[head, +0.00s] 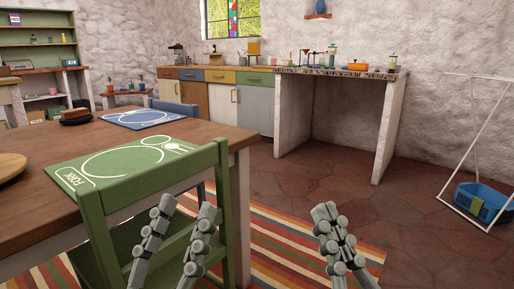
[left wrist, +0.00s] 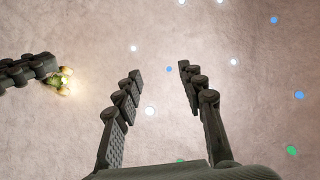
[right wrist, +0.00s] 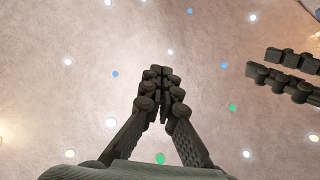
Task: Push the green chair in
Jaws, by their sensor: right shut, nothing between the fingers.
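The green chair (head: 222,195) stands at the near side of the wooden table (head: 100,140), in the lower left of the head view. Its backrest rises above the table edge and part of its seat shows below. My left gripper (head: 187,208) is open and empty, in front of the chair's back in the picture; I cannot tell whether it touches it. It also shows open in the left wrist view (left wrist: 160,72). My right gripper (head: 328,212) is shut and empty, right of the chair over the rug. In the right wrist view its fingertips meet (right wrist: 160,72).
A blue chair (head: 178,107) stands at the table's far side. A green placemat (head: 125,163) and a blue placemat (head: 143,119) lie on the table. A striped rug (head: 275,240) covers the floor near the chair. The tiled floor (head: 420,220) is open to the right, with a blue bucket (head: 482,203) beyond.

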